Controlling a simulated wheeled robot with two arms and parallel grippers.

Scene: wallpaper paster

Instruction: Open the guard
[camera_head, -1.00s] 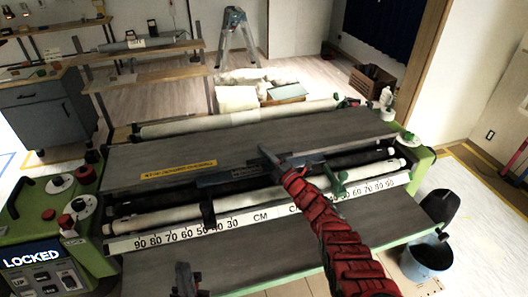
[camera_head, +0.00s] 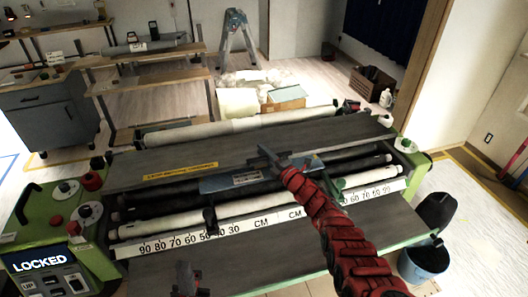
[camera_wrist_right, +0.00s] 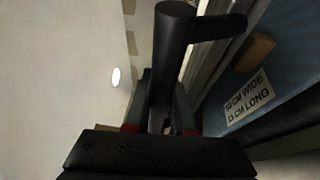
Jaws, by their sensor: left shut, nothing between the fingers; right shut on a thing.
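The guard (camera_head: 250,142) is the long dark grey panel with a yellow label, lying across the wallpaper machine in the head view. It looks narrow and tilted, and rollers show in a gap below its front edge. My right gripper (camera_head: 272,157) is at the middle of that front edge. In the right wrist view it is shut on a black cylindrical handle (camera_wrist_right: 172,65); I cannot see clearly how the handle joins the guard. My left gripper (camera_head: 186,280) is shut and empty, low over the front board, well apart from the guard.
A blue plate (camera_head: 225,184) with a label lies under the guard's front edge. A white ruler strip (camera_head: 175,239) runs before the rollers. The left control box displays "LOCKED" (camera_head: 40,262). A bucket (camera_head: 424,264) stands at the right. The front board (camera_head: 250,255) is mostly clear.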

